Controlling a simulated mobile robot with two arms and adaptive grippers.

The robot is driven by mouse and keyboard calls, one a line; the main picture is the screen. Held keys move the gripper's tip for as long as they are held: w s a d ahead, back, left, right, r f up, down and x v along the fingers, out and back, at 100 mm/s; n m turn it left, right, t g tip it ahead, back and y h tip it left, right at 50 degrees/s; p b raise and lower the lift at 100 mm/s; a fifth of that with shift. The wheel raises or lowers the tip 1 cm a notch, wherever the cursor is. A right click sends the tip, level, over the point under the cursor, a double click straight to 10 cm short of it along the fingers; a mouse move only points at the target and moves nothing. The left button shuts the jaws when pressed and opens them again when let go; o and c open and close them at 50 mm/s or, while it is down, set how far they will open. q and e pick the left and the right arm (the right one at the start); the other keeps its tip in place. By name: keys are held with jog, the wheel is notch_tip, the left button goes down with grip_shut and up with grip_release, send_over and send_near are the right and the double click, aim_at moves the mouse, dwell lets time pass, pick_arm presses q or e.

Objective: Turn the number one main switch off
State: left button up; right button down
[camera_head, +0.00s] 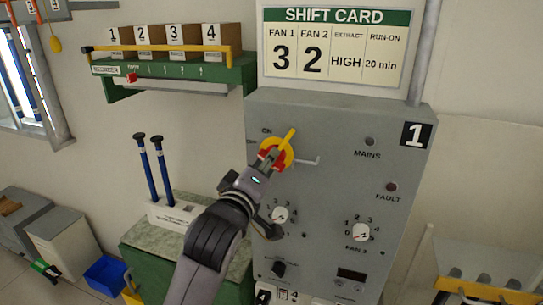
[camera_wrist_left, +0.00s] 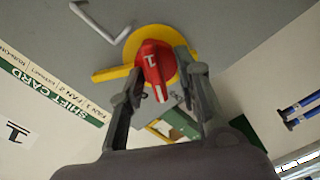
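The main switch (camera_head: 276,152) is a red handle on a round yellow plate, high on the left of the grey panel (camera_head: 330,180) marked 1. A yellow bar sticks out from it, up and right in the head view, near the ON label. My left gripper (camera_head: 268,160) is at the switch and partly covers it. In the left wrist view the red handle (camera_wrist_left: 153,66) lies between the two fingers (camera_wrist_left: 160,68). A narrow gap seems to show beside the right finger, so the fingers look open around the handle. My right gripper is not in view.
Below the switch are fan knobs (camera_head: 280,214) (camera_head: 361,232). The MAINS lamp (camera_head: 369,141) looks dark; the FAULT lamp (camera_head: 391,187) is dull red. A grey bent rod (camera_head: 308,160) sits right of the switch. A green stand with blue rods (camera_head: 165,170) is at left.

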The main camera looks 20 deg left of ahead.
pick_arm(q)
jog(key=shift+s+r, duration=0.2)
jog(key=shift+s, duration=0.2)
jog(key=shift+c, duration=0.8)
jog(key=shift+w, duration=0.1)
jog(key=shift+c, duration=1.3)
grip_shut()
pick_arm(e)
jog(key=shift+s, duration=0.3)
pick_arm(q)
jog(key=shift+f, duration=0.1)
